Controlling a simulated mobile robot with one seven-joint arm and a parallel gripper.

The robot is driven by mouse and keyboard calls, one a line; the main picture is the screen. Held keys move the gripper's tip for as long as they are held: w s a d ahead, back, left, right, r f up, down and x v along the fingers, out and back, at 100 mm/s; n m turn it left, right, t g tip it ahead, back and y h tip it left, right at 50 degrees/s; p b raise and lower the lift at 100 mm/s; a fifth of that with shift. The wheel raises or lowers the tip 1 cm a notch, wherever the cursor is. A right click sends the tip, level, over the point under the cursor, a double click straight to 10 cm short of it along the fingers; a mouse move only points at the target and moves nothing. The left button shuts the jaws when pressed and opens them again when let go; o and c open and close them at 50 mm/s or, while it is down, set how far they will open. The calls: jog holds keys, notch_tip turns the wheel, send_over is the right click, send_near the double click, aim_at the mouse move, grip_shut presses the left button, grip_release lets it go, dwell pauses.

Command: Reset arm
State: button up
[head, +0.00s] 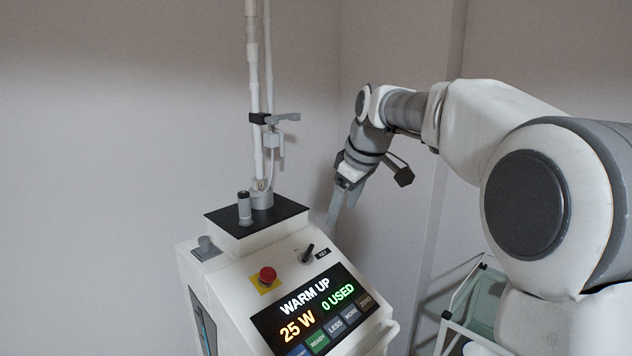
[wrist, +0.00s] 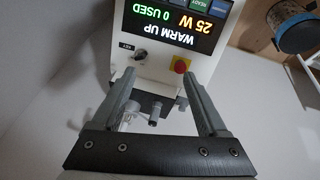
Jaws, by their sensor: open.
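My gripper (head: 338,203) hangs from my bent arm just behind and to the right of a white console (head: 225,250), fingers pointing down. In the wrist view my gripper (wrist: 158,85) is open, with its two grey fingers apart and nothing held between them. The console also shows upside down beyond the fingers in the wrist view (wrist: 150,60). Its screen (head: 318,312) reads "WARM UP", "25 W" and "0 USED".
The console carries a red button (head: 267,275) on a yellow plate, a key switch (head: 308,254) and a tall white pole (head: 255,90) with a bracket. A glass-shelved cart frame (head: 470,300) stands at lower right. Bare walls surround the corner.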

jog(key=s+d+m+h, duration=0.1)
jog(key=s+d+m, duration=0.15)
jog(key=s, duration=0.65)
jog(key=s+d+m+h, duration=0.1)
jog(key=s+d+m, duration=0.15)
jog(key=s, duration=0.55)
jog(key=s+d+f+m, duration=0.1)
jog(key=s+f, duration=0.3)
jog(key=s, duration=0.4)
jog(key=s+d+f+m+t, duration=0.1)
jog(key=s+d+f+m, duration=0.1)
jog(key=s, duration=0.6)
jog(key=shift+d+f+m, duration=0.2)
jog(key=shift+f+m, duration=0.65)
jog(key=shift+m, duration=0.35)
